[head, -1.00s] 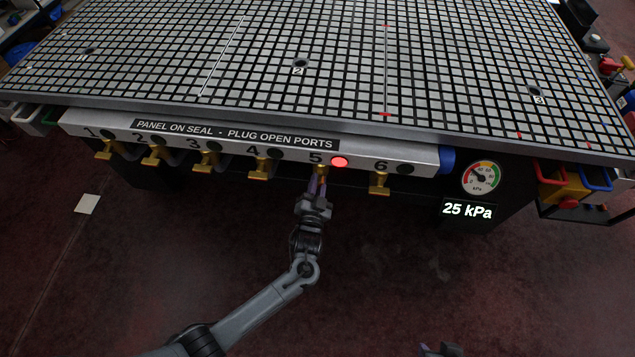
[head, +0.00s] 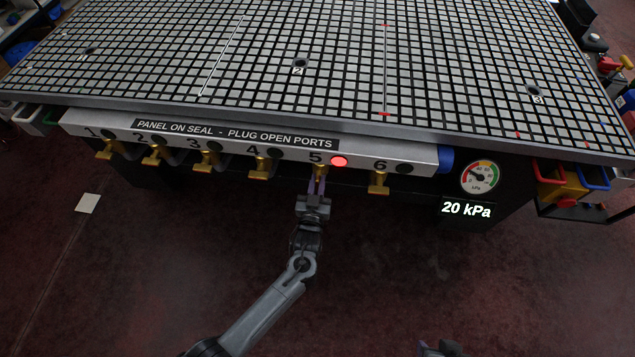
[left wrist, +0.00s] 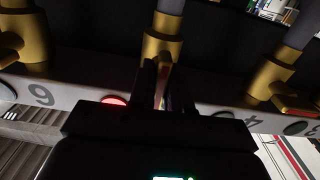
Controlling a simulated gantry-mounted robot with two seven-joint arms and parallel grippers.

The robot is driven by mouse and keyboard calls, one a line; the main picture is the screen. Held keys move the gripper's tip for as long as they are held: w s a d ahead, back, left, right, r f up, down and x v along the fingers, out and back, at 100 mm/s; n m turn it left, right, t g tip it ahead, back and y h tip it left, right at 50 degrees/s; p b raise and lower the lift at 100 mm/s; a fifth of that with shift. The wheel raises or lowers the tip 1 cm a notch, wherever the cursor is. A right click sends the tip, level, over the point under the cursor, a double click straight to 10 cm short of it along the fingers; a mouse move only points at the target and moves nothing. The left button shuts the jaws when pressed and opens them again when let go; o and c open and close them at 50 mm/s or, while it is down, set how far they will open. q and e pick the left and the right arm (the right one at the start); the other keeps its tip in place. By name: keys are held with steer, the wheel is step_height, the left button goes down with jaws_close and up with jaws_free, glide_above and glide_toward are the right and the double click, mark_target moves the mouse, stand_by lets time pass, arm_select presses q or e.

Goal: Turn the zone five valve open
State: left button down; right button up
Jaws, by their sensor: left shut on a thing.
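The zone five valve (head: 320,170) is a brass valve under the "5" on the grey manifold bar (head: 225,148). A red lamp (head: 339,161) glows beside the 5. My left gripper (head: 318,183) is below the valve, its fingers shut on the valve's handle. In the left wrist view the brass valve body (left wrist: 162,47) stands just beyond the dark fingers (left wrist: 160,85). The fingers mostly hide the handle, so its exact angle is hard to tell. A dark part of my right arm (head: 440,348) shows at the bottom edge; its fingers are not visible.
Similar brass valves flank it, valve four (head: 262,168) at left and valve six (head: 379,182) at right. The grid table (head: 250,60) lies above. A dial gauge (head: 480,177) and a display (head: 467,209) reading 20 kPa hang at right. The floor in front is clear.

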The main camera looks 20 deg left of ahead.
stand_by(0.3)
arm_select(q)
steer(key=c, duration=1.2)
jaws_free()
steer(key=shift+o, duration=0.2)
steer(key=shift+s+d, duration=0.1)
steer(key=shift+s, duration=0.35)
steer(key=p+v, duration=0.3)
steer(key=v, duration=0.7)
